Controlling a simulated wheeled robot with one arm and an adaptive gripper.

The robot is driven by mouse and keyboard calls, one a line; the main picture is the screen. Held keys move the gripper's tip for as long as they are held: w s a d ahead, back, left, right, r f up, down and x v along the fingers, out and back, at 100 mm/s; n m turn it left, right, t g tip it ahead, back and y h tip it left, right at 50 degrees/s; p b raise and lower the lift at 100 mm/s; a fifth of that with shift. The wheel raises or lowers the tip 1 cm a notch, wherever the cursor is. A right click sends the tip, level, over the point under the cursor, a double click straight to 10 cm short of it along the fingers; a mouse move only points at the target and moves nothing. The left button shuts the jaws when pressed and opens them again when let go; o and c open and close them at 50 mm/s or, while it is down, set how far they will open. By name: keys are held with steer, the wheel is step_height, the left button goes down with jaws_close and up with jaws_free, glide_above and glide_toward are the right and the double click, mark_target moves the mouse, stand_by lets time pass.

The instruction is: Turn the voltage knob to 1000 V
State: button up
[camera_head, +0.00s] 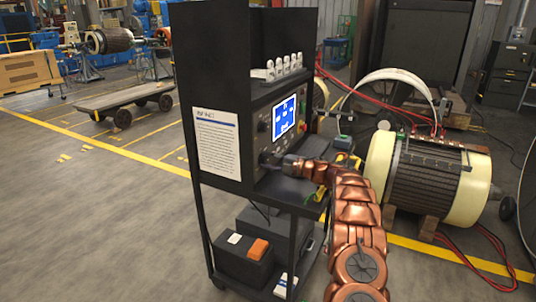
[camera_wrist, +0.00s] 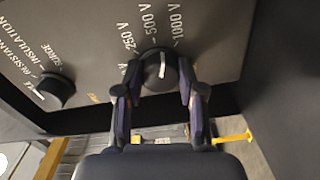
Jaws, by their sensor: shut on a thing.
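The voltage knob (camera_wrist: 160,72) is black and round with a white mark, on a grey panel (camera_wrist: 215,40) in the wrist view. Labels 250 V, 500 V and 1000 V fan out above it. Its white mark points up, roughly between 500 V and 1000 V; I cannot tell exactly which it meets. My gripper (camera_wrist: 159,66) has one finger on each side of the knob and is shut on it. In the head view my gripper (camera_head: 290,163) reaches the panel of the black test cart (camera_head: 215,90), hiding the knob.
A second knob (camera_wrist: 55,90), labelled for resistance, insulation and surge, sits left on the panel. A lit blue screen (camera_head: 284,117) is above my gripper. A cream-ended motor (camera_head: 432,180) stands close right of my arm. Open floor (camera_head: 100,220) lies to the left.

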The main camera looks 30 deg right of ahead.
steer(key=m+p, duration=0.2)
steer(key=shift+r+m, duration=0.2)
steer(key=shift+m, duration=0.1)
steer(key=shift+f+m+p, duration=0.2)
steer(key=shift+m+p, duration=0.6)
steer(key=shift+m, duration=0.4)
steer(key=o, duration=1.1)
steer(key=shift+o, duration=0.2)
steer(key=shift+d, duration=0.1)
steer(key=v, duration=0.7)
steer(key=shift+s+d+f, duration=0.1)
steer(key=shift+s, duration=0.1)
